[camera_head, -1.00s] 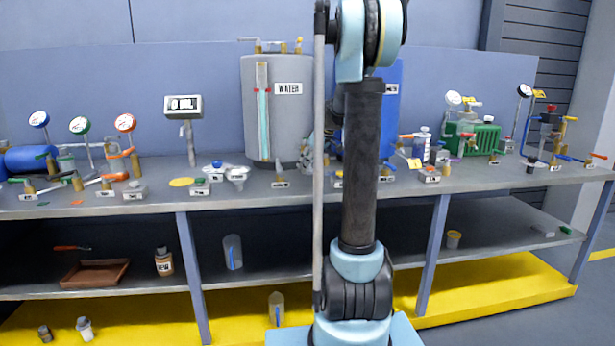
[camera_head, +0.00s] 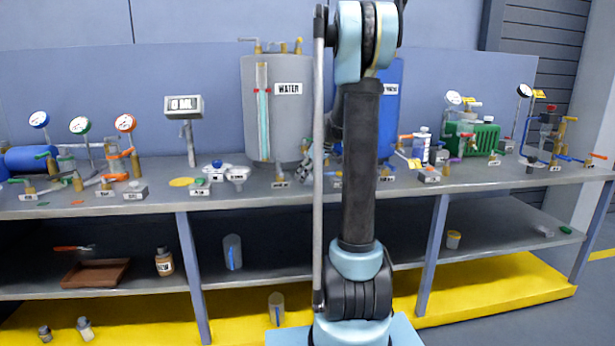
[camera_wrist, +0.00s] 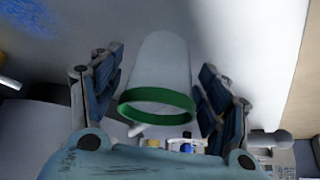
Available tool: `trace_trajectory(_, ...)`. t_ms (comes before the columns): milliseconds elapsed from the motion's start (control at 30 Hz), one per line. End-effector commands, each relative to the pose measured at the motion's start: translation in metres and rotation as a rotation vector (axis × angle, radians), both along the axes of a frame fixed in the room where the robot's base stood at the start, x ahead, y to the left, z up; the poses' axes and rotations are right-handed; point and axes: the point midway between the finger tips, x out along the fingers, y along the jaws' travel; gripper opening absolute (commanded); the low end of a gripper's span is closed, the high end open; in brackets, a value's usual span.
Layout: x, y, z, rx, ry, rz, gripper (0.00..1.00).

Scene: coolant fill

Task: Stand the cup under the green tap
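In the wrist view the cup (camera_wrist: 163,68), pale grey with a green band (camera_wrist: 158,114) at its wide end, is between the two fingers of my gripper (camera_wrist: 162,72). The wide end faces the camera and the narrower end points away. The fingers flank the cup closely, with thin gaps beside its narrow end; whether they press on it does not show. In the head view my gripper is mostly hidden behind my arm, near the water tank (camera_head: 278,118), and I cannot make out the cup. Green-handled valves (camera_head: 68,160) stand at the left of the bench; I cannot tell which tap is the green one.
The bench (camera_head: 215,190) holds gauges, labelled fittings, a blue tank (camera_head: 390,110) behind my arm and a green motor-like unit (camera_head: 472,138). A display post (camera_head: 184,106) stands left of the water tank. The lower shelf carries a brown tray (camera_head: 96,273) and a bottle (camera_head: 164,261).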

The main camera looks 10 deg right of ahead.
Motion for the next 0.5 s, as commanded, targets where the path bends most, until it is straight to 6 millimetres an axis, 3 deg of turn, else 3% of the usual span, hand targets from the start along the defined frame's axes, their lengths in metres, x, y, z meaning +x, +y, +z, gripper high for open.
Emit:
trace_trajectory(267,0.0,0.0,0.002,0.0,0.0,0.0,0.7)
trace_trajectory(500,-0.011,-0.01,0.028,0.0,0.0,-0.001,0.7)
